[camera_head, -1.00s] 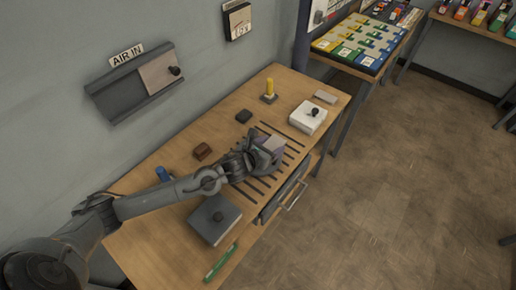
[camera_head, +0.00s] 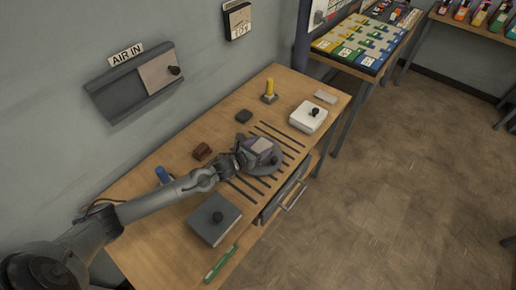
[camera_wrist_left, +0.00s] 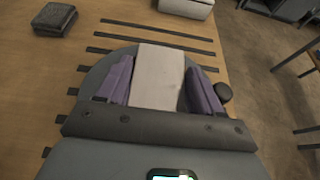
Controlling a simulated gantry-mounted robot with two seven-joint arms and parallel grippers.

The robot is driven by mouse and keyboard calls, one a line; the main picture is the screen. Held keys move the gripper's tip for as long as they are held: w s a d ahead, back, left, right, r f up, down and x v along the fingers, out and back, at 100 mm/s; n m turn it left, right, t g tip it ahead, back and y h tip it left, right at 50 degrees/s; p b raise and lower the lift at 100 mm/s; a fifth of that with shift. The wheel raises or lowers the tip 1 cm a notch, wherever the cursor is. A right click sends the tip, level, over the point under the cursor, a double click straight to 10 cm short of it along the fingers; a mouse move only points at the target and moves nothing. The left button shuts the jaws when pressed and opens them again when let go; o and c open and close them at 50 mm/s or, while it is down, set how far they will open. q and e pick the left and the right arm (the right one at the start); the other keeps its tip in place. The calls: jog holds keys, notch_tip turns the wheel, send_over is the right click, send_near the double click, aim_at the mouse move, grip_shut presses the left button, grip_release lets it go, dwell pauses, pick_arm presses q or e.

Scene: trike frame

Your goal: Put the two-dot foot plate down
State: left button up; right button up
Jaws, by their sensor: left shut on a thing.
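My left gripper (camera_head: 258,154) is over the dark slots in the middle of the wooden bench. In the left wrist view, its purple fingers (camera_wrist_left: 160,82) are shut on a pale, flat-faced piece (camera_wrist_left: 158,65), which I take to be the foot plate. The piece also shows as a pale patch in the head view (camera_head: 262,145). No dots can be made out on it. A grey rounded plate (camera_wrist_left: 98,72) with a dark knob (camera_wrist_left: 223,92) shows below and around the fingers. I cannot tell whether the held piece touches it. My right gripper is not in view.
A dark square block (camera_head: 243,117), a brown block (camera_head: 202,151) and a yellow peg (camera_head: 269,88) stand along the back. A white box with a knob (camera_head: 308,117) is at the right, a grey knobbed box (camera_head: 215,222) at the front left. An open drawer (camera_head: 285,195) juts out in front.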

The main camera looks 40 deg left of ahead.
pick_arm(q)
jog(key=shift+r, duration=0.1)
jog(key=shift+f, duration=0.25)
jog(key=o, duration=1.3)
jog(key=shift+c, duration=0.2)
jog(key=shift+s+r, duration=0.15)
jog(key=shift+s, duration=0.05)
jog(key=p+v, duration=0.1)
jog(key=v, duration=0.9)
